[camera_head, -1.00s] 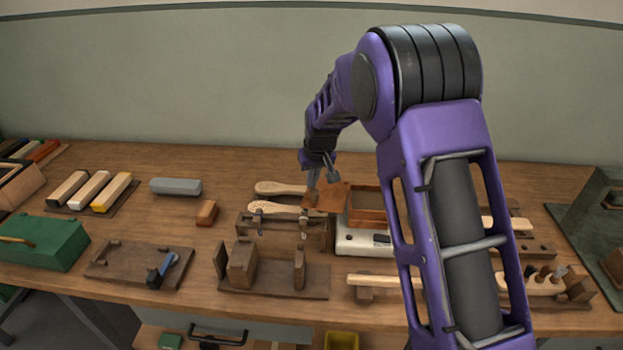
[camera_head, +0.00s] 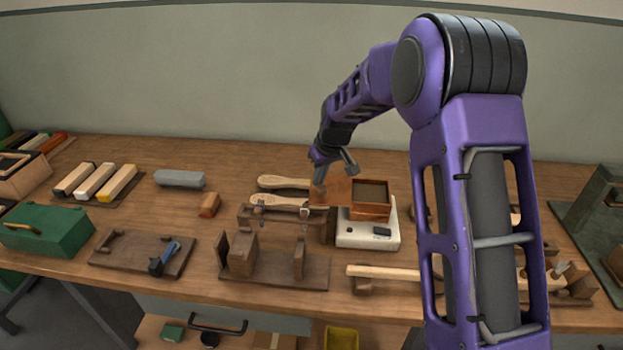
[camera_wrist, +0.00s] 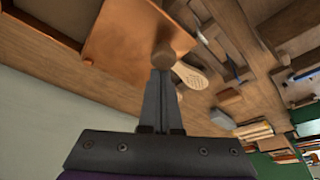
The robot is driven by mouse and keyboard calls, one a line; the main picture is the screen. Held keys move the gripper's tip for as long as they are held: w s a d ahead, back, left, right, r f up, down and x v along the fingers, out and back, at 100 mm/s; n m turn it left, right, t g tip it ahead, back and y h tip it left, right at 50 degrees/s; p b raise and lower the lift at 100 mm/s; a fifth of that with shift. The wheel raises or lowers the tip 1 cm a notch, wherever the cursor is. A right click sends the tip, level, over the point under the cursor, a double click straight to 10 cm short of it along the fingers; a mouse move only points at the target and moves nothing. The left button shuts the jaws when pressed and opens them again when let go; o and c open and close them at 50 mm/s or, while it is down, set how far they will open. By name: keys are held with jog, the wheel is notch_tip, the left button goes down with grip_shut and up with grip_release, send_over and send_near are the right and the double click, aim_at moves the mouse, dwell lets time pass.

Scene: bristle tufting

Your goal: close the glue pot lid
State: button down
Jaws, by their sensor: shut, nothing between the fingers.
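The glue pot (camera_head: 371,213) is a reddish-brown square box with a dark inside, on a pale base unit (camera_head: 356,238). Its lid (camera_head: 340,190) is open, a flat orange-brown panel reaching out from the pot's left side. In the wrist view, the lid (camera_wrist: 125,45) fills the upper left, with a round brown knob (camera_wrist: 165,54) at its edge. My gripper (camera_head: 319,181) is at the lid's left end. In the wrist view, its fingers (camera_wrist: 161,72) are shut together, tips right by the knob; whether they touch it is unclear.
Two pale wooden brush handles (camera_head: 283,182) lie left of the lid. A wooden fixture (camera_head: 272,265) stands in front of them. A wooden mallet-like tool (camera_head: 385,271) lies in front of the pot. My arm hides the bench to the right.

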aim_at(352, 202)
jog(key=s+d+n, duration=0.1)
jog(key=s+d+n+g+y+b, duration=0.1)
jog(key=d+n, duration=0.1)
jog(key=shift+n, duration=0.3)
jog(key=d+n, duration=0.1)
jog(key=s+d+n+g, duration=0.1)
jog(key=d+n, duration=0.1)
jog(key=shift+d+n+y+p, duration=0.15)
jog(key=shift+n+y+p, duration=0.15)
jog(key=shift+p, duration=0.05)
jog(key=d+n+g+p, duration=0.1)
jog(key=d+n, duration=0.2)
jog(key=d, duration=0.1)
jog(key=shift+d+n, duration=0.1)
jog(key=shift+n, duration=0.3)
jog(key=shift+w+d, duration=0.25)
jog(key=shift+d, duration=0.3)
jog(key=shift+w+d, duration=0.2)
jog(key=shift+d, duration=0.3)
jog(key=shift+w+d+p, duration=0.3)
jog(key=shift+w+d, duration=0.4)
jog(key=shift+d, duration=0.35)
jog(key=shift+a, duration=0.1)
